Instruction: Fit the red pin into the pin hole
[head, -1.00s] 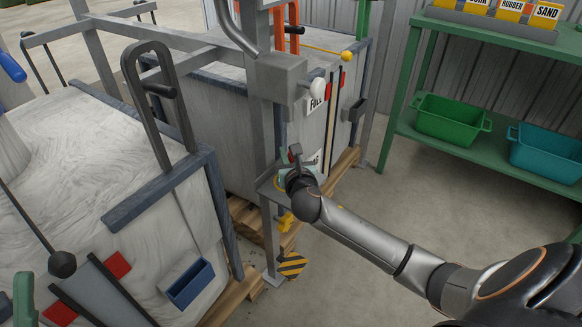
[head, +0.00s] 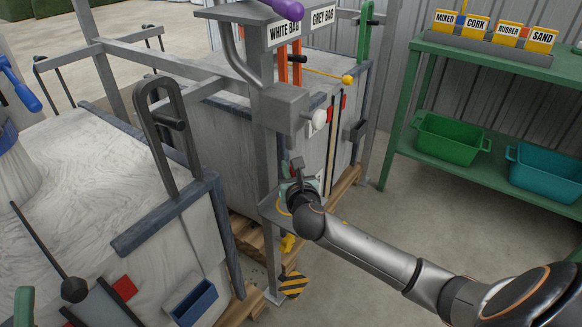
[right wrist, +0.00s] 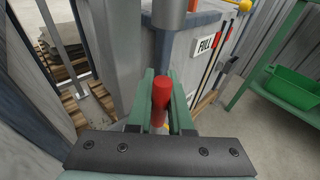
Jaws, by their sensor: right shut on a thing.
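My right gripper (head: 299,183) is at the grey steel post (head: 268,150) between the two large white bags, beside a small ledge low on the post. In the right wrist view its green fingers (right wrist: 161,105) are shut on the red pin (right wrist: 162,92). The pin points up and away, towards the grey post behind it. In the head view the pin is hidden by the gripper and wrist. I cannot make out the pin hole in either view. My left gripper is not in view.
A crank-like bent grey tube (head: 232,62) and a sign board (head: 288,33) are above the gripper. The near white bag (head: 90,170) stands left, the far one (head: 235,130) behind the post. A green shelf (head: 460,75) with bins is at right, with open floor before it.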

